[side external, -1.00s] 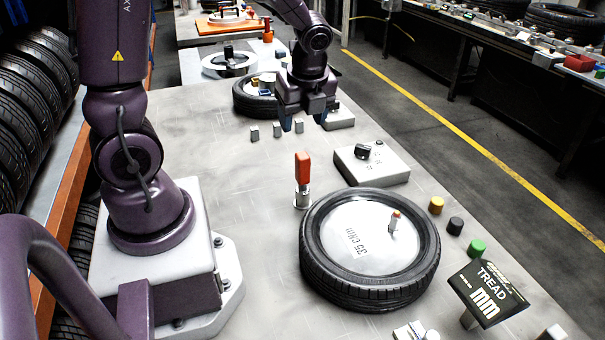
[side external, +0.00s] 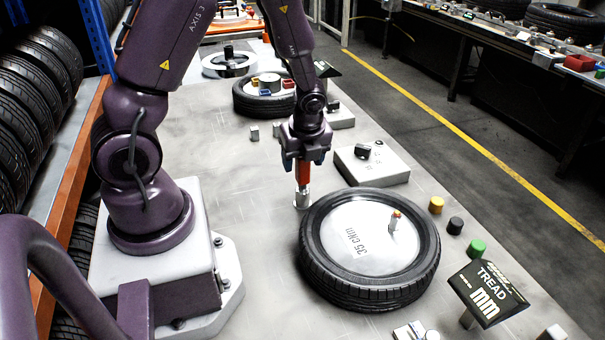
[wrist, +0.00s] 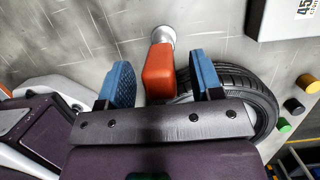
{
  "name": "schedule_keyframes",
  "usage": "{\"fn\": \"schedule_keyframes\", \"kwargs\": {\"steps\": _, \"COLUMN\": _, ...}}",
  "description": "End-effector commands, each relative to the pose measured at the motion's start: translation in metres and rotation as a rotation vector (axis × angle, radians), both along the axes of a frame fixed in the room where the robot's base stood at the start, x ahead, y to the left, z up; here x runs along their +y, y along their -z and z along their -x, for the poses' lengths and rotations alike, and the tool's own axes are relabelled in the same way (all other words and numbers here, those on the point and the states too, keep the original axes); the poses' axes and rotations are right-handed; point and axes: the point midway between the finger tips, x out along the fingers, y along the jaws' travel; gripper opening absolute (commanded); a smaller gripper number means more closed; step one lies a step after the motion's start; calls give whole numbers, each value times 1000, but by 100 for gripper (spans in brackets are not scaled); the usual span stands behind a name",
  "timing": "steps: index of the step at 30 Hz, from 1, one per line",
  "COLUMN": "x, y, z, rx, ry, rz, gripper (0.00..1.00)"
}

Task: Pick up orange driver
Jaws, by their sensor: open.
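The orange driver (side external: 303,173) stands upright in a small metal holder (side external: 302,200) on the grey table, just left of the near tyre. My gripper (side external: 304,166) is above it, pointing down, with its blue fingers on either side of the upper handle. In the wrist view the orange driver (wrist: 159,72) shows between the two blue fingertips of my gripper (wrist: 160,78). The fingers are open, with a gap visible on both sides of the handle. The top of the handle is partly hidden by the gripper in the side view.
The near tyre (side external: 318,262) with a metal disc lies close on the right. A grey box (side external: 375,170) stands behind it. Yellow (side external: 436,205), black and green knobs and a TREAD sign (side external: 487,292) line the right edge. The table left of the driver is clear.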

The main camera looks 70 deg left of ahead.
Motion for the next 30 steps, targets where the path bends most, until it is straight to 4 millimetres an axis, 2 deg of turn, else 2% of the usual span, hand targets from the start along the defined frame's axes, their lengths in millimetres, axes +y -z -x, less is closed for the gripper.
{"fn": "schedule_keyframes", "kwargs": {"steps": 3, "x": 3, "y": 10, "z": 0, "rx": 1, "ry": 0, "rz": -1, "gripper": 60}}
{"fn": "schedule_keyframes", "kwargs": {"steps": 11, "x": 4, "y": 12, "z": 0, "rx": -1, "ry": 0, "rz": -1, "gripper": 60}}
{"fn": "schedule_keyframes", "kwargs": {"steps": 19, "x": 4, "y": 12, "z": 0, "rx": -1, "ry": -1, "rz": -1, "gripper": 0}}
{"fn": "schedule_keyframes", "kwargs": {"steps": 30, "x": 4, "y": 6, "z": -1, "rx": -5, "ry": -2, "rz": -1, "gripper": 0}}
